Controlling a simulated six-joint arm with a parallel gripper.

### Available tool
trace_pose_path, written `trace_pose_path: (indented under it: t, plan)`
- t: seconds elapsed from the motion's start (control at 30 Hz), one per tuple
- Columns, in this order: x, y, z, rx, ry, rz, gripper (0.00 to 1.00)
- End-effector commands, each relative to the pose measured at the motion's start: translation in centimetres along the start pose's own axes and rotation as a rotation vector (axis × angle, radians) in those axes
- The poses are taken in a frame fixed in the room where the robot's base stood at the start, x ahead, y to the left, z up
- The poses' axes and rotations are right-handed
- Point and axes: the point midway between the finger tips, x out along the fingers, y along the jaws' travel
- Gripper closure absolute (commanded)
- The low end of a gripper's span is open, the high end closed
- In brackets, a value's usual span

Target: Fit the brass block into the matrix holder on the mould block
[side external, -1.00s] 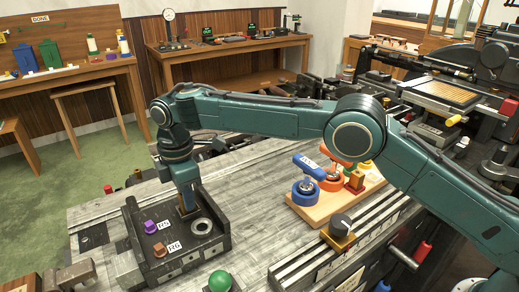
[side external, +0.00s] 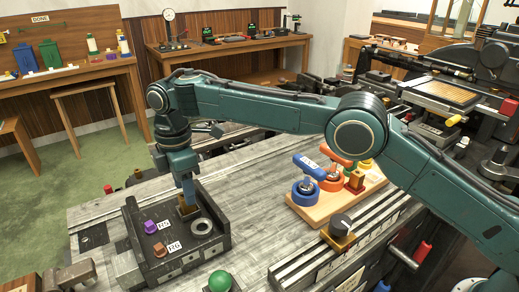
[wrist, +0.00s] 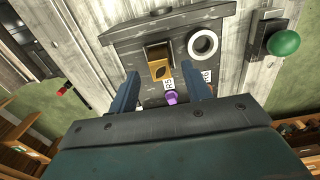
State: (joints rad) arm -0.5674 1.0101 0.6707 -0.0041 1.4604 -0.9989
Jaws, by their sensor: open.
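The brass block (side external: 187,212) stands in the holder area at the back of the dark mould block (side external: 215,240), beside a pale metal ring. In the wrist view the brass block (wrist: 158,68) shows a dark leaf-shaped mark on its face and sits against the mould block's recess. I cannot tell whether it is fully seated. My gripper (side external: 187,198) is just above the block. In the wrist view my gripper's two fingers (wrist: 159,80) are open, spread to either side of the block with gaps.
Purple (side external: 150,226) and orange-brown (side external: 159,250) knobs stand on the mould block by the R5 and R6 labels. A green ball knob (side external: 220,281) is in front. A wooden board (side external: 318,212) with blue and orange handled tools lies to the right. Bare bench (side external: 255,215) separates them.

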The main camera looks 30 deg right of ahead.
Motion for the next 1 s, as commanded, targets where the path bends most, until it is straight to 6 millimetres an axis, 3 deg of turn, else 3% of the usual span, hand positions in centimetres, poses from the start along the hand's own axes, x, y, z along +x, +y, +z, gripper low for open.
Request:
trace_pose_path:
  t: [0.4, 1.0]
  plan:
    - [-3.9, 0.1, 0.0, 0.0, 0.001, 0.002, 0.51]
    - [-4.6, 0.0, 0.0, 0.0, 0.0, 0.0, 0.51]
